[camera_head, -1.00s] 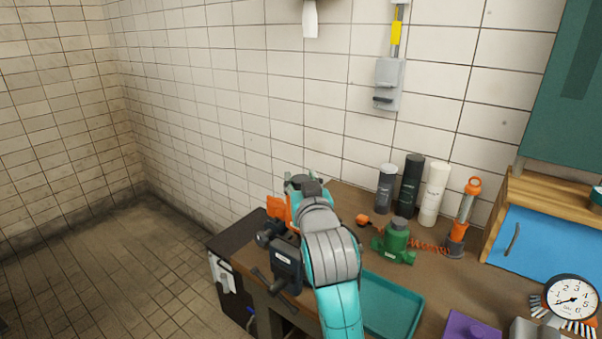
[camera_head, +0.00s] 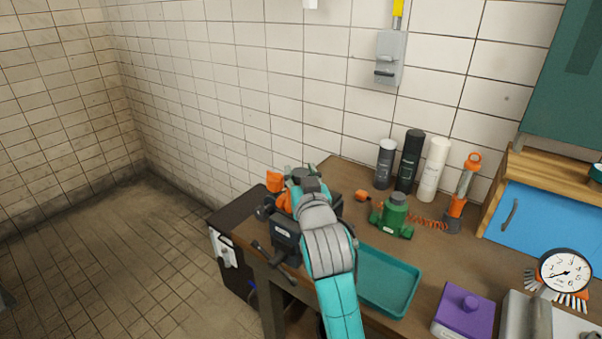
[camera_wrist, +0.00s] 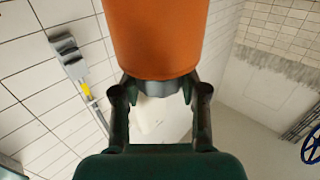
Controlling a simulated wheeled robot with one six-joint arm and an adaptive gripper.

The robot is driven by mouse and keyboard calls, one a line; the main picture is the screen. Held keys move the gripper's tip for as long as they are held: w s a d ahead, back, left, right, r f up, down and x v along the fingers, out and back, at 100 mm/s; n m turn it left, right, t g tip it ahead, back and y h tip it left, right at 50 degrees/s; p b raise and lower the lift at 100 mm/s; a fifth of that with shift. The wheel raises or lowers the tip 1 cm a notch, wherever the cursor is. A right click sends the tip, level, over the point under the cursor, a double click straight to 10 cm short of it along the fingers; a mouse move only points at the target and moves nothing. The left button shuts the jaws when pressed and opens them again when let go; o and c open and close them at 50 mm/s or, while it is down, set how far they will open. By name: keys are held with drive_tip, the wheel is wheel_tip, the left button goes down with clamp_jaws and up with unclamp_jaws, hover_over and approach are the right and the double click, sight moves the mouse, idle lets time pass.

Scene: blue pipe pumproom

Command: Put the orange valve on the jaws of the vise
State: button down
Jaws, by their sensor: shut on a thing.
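The orange valve (camera_head: 284,203) shows only in part in the head view, at the left of my gripper and over the vise. In the wrist view its orange body (camera_wrist: 157,38) fills the top middle, with a grey end between the fingers. My gripper (camera_wrist: 158,92) is shut on it. The dark vise (camera_head: 285,238) stands at the left front corner of the bench, its handle sticking out at the front. My arm and wrist hide much of the vise and its jaws. I cannot tell whether the valve touches the jaws.
A teal tray (camera_head: 386,283) lies right of my arm. A green pump-like device (camera_head: 394,214) and several canisters (camera_head: 411,160) stand behind it. An orange-and-grey tool (camera_head: 461,195), a purple box (camera_head: 465,312) and a gauge (camera_head: 566,272) are farther right. The floor at left is clear.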

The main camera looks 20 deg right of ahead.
drive_tip(key=shift+f, duration=0.5)
idle(0.3)
drive_tip(key=c, duration=0.5)
unclamp_jaws()
drive_tip(key=shift+c, duration=0.2)
drive_tip(key=shift+f, duration=0.1)
drive_tip(key=shift+s, duration=0.1)
